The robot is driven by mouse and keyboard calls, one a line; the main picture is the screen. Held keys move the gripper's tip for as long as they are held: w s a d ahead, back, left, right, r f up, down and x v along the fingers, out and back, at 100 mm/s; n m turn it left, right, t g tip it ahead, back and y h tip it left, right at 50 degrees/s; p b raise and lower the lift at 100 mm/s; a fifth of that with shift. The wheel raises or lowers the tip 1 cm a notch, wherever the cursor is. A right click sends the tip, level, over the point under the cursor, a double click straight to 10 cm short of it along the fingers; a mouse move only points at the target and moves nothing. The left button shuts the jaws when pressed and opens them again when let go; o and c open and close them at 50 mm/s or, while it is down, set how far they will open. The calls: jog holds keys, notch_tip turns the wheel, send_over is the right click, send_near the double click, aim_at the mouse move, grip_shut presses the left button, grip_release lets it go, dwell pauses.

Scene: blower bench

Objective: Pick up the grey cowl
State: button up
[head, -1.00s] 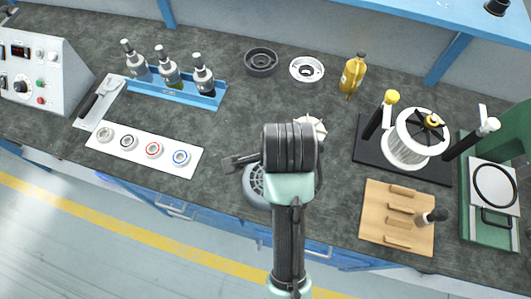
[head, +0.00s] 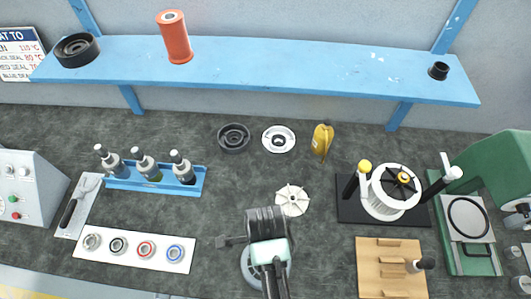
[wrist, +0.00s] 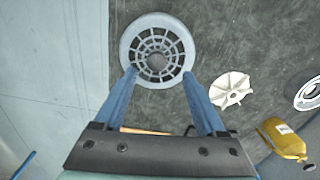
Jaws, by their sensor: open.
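The grey cowl (wrist: 133,35) is a round, light grey part with a slotted grille face, lying on the dark bench top near its front edge. In the head view the cowl (head: 247,268) is mostly hidden behind my arm, with only its rim showing. In the wrist view my gripper (wrist: 160,73) is open, its two blue fingers spread over the near part of the cowl with nothing held between them. I cannot tell how far above the cowl the fingertips are. The fingers are hidden by my arm in the head view.
A white fan wheel (head: 292,200) lies close behind the cowl. A wooden rack (head: 370,268) stands to the right and a white strip with several rings (head: 130,247) to the left. A blue shelf (head: 280,70) spans the back.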

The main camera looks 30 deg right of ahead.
jog(key=shift+s+f, duration=0.2)
jog(key=shift+f, duration=0.4)
notch_tip(320, 180, down, 4)
jog(key=shift+a+f+p, duration=0.1)
jog(key=shift+p, duration=0.45)
jog(key=shift+s, duration=0.1)
grip_shut()
dwell(0.6)
